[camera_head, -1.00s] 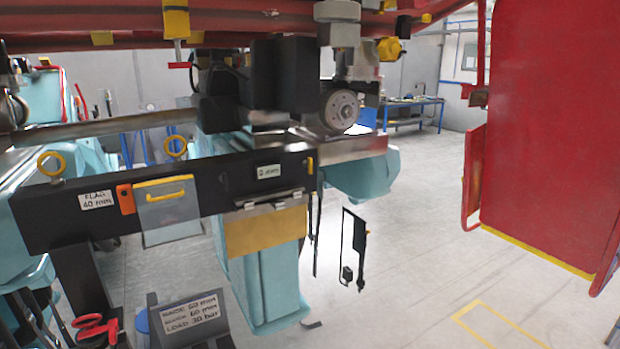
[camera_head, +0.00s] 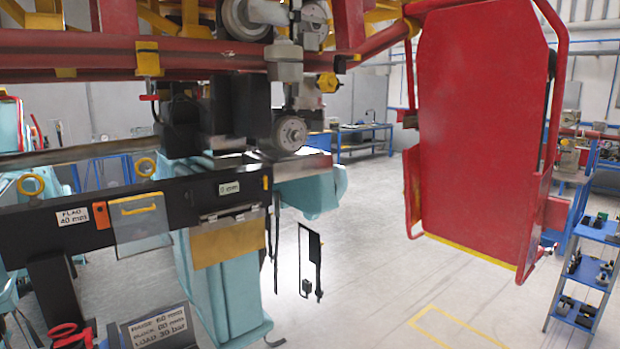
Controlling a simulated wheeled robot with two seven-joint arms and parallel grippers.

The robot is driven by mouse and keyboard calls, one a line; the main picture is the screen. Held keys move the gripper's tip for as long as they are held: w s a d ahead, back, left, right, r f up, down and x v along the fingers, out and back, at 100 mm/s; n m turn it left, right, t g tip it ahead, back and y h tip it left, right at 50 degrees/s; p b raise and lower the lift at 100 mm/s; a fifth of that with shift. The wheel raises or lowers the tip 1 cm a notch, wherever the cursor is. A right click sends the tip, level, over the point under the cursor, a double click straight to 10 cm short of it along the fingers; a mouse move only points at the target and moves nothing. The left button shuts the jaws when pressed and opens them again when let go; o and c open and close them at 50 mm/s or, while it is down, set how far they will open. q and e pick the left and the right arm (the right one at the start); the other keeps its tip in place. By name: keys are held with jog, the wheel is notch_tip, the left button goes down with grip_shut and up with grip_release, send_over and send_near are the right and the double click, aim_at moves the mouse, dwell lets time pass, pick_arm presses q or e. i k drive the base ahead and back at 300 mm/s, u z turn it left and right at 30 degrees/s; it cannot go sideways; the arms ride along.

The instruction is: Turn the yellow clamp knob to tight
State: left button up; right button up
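A small yellow knob (camera_head: 328,82) sticks out to the right of a grey block (camera_head: 285,68) under the red rail, upper middle of the head view. It is the likeliest clamp knob, but its tightness cannot be read. A yellow bracket (camera_head: 148,58) with a red handle below it (camera_head: 149,97) hangs from the same rail farther left. A grey wheel (camera_head: 290,133) sits below the grey block. Neither of my grippers is in view, and nothing is seen touching the knob.
A black beam (camera_head: 170,203) with labels, yellow rings and a clear flap crosses the left, beside a teal machine (camera_head: 215,290). A large red panel (camera_head: 478,130) hangs at right. A blue shelf (camera_head: 590,265) stands far right. Open grey floor lies between.

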aim_at(265, 180)
jog(key=z, duration=0.35)
jog(key=i, duration=0.95)
jog(key=u, duration=0.05)
